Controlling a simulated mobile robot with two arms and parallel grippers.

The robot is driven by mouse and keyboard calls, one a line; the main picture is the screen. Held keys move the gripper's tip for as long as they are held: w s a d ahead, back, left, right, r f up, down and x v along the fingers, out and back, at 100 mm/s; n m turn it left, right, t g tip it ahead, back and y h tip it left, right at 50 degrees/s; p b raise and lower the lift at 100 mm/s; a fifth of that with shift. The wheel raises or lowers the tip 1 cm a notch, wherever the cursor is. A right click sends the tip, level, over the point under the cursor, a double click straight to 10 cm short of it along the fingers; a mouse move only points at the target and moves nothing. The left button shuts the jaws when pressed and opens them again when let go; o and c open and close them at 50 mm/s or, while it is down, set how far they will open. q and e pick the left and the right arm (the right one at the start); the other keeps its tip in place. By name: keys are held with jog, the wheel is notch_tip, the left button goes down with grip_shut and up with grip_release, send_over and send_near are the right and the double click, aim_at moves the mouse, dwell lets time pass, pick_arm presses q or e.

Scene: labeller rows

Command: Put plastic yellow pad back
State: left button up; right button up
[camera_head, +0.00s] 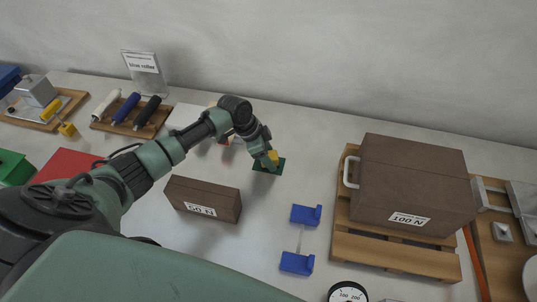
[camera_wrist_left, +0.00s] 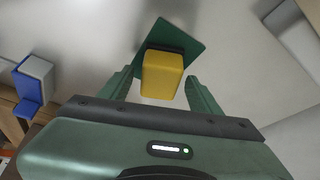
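The yellow pad (camera_head: 272,155) is a small yellow block above a dark green square plate (camera_head: 262,169) on the table. In the left wrist view the yellow pad (camera_wrist_left: 162,77) has a dark edge on its far side, next to the green plate (camera_wrist_left: 178,38). I cannot tell whether the pad touches the plate. My left gripper (camera_head: 268,158) is right at the pad. In the left wrist view the fingers of this gripper (camera_wrist_left: 162,82) stand on either side of the pad, with a gap visible on both sides. My right gripper is not in view.
A brown 50 N block (camera_head: 200,197) lies near my left arm. A blue-ended stand (camera_head: 298,263) and a large 100 N box (camera_head: 408,182) on a wooden pallet (camera_head: 390,254) are to the right. Rollers (camera_head: 127,107) on a board and a "blue roller" sign (camera_head: 142,63) stand back left.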

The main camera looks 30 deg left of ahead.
pick_arm(q)
jog(key=b+v, duration=0.1)
jog(key=v, duration=1.1)
dwell(0.4)
